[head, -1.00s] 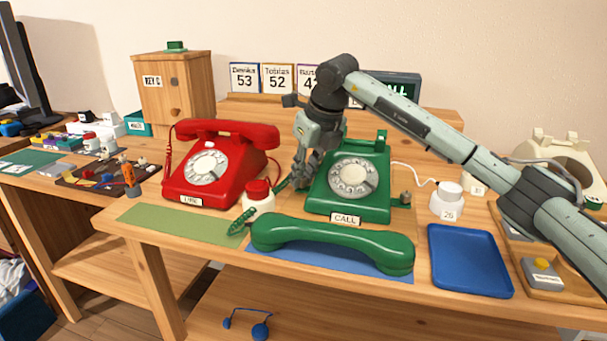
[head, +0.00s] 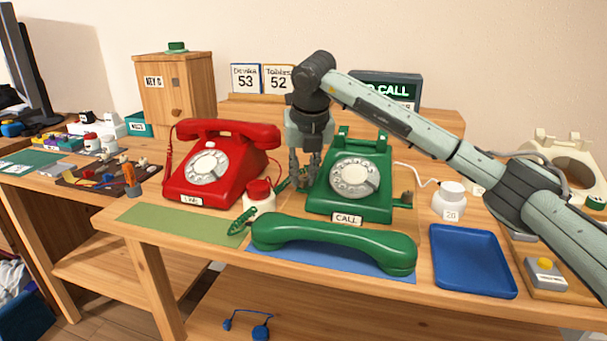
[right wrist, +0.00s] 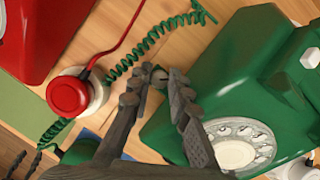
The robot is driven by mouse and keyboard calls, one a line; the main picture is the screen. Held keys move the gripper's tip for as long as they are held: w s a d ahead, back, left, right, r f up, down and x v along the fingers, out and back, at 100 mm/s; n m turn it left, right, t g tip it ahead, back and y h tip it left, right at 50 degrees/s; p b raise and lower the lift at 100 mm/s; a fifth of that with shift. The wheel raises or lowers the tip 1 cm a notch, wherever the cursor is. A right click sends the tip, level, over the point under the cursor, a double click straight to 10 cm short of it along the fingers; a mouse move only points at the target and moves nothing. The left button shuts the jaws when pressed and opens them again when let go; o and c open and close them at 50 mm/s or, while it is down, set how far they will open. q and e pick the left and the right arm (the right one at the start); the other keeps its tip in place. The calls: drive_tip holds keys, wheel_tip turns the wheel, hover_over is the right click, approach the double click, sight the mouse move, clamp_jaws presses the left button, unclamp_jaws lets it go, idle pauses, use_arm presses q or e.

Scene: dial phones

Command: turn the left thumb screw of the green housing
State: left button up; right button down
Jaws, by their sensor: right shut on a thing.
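The green housing (head: 375,205) is a dial phone body standing at the middle of the table. Its dial and CALL label face me. My right gripper (head: 303,185) points down at the housing's left side. In the right wrist view its fingertips (right wrist: 160,80) are closed on the small left thumb screw (right wrist: 157,86), which they mostly hide. The right thumb screw (head: 407,199) sticks out on the housing's other side. The green handset (head: 335,246) lies off the phone, in front of it. My left gripper is not in view.
A red phone (head: 215,170) stands close on the left. A blue tray (head: 472,262), empty, and a white-capped jar (head: 451,198) are on the right.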

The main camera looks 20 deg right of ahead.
drive_tip(key=c, duration=1.7)
unclamp_jaws()
